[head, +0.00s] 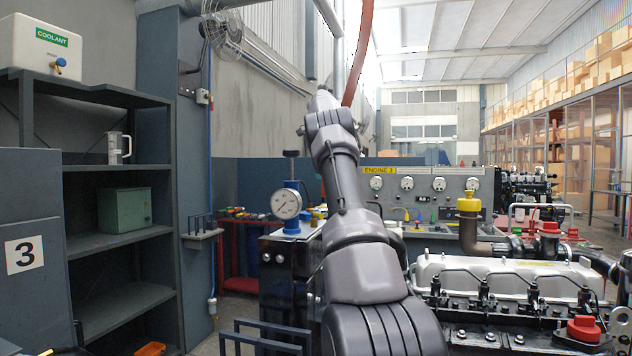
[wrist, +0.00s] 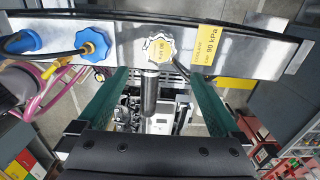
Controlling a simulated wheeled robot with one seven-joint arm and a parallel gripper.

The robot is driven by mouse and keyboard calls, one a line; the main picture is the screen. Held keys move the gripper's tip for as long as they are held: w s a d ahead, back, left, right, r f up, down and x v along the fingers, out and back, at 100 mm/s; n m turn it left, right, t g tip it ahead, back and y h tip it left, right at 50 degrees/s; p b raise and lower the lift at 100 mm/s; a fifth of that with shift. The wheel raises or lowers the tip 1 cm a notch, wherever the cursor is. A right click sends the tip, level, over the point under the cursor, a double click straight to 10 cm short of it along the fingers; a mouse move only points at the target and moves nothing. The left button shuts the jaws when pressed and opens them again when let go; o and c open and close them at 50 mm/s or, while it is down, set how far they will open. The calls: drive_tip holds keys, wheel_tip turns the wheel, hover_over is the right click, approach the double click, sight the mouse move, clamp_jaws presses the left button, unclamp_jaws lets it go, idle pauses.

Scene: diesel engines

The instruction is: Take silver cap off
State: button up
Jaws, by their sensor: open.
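The silver cap (wrist: 162,48), a lobed cap with a yellow label reading 90 kPa, sits on a long silver metal top in the wrist view. My gripper (wrist: 158,76) is open, with one green finger on each side below the cap in the picture. The space between the fingers holds no gripped object, and I see no contact with the cap. A dark grey cylinder (wrist: 149,93) shows between the fingers just below the cap. In the head view I cannot make out the cap, and my gripper is hidden beyond my raised arm.
A blue cap (wrist: 93,44) and a blue fitting (wrist: 22,42) lie left of the silver cap, with a yellow 90 kPa plate (wrist: 207,52) to its right. A red hose (head: 361,50) hangs near my arm. An engine (head: 505,277) stands at right, shelves (head: 118,240) at left.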

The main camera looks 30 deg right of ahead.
drive_tip(key=shift+f, duration=5.25)
drive_tip(key=shift+a+f, duration=0.1)
clamp_jaws()
